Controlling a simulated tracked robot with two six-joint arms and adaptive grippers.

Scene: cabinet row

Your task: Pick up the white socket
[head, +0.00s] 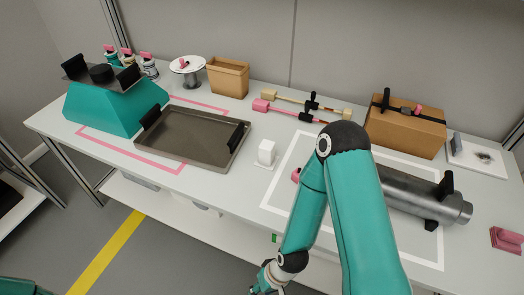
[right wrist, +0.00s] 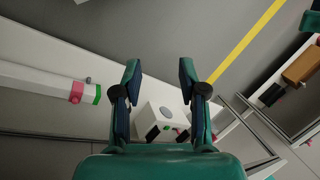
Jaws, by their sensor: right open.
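A small white socket-like block (head: 266,152) stands upright on the grey table, just right of the dark tray. My right arm reaches in from the bottom right, and my right gripper (head: 263,282) is low at the bottom edge, in front of the table and apart from that block. In the right wrist view my right gripper (right wrist: 158,65) is open, its two dark fingers apart. A white box-like thing with a grey round patch (right wrist: 163,118) shows between and beyond the fingers; I cannot tell whether it is the socket. My left gripper is not in view.
The dark tray (head: 190,140) and teal hopper (head: 110,106) stand left of the block. A metal cylinder (head: 425,200) lies right, behind my arm. A cardboard box (head: 405,130) and pink-ended rods (head: 288,108) are farther back. The table front edge lies between gripper and block.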

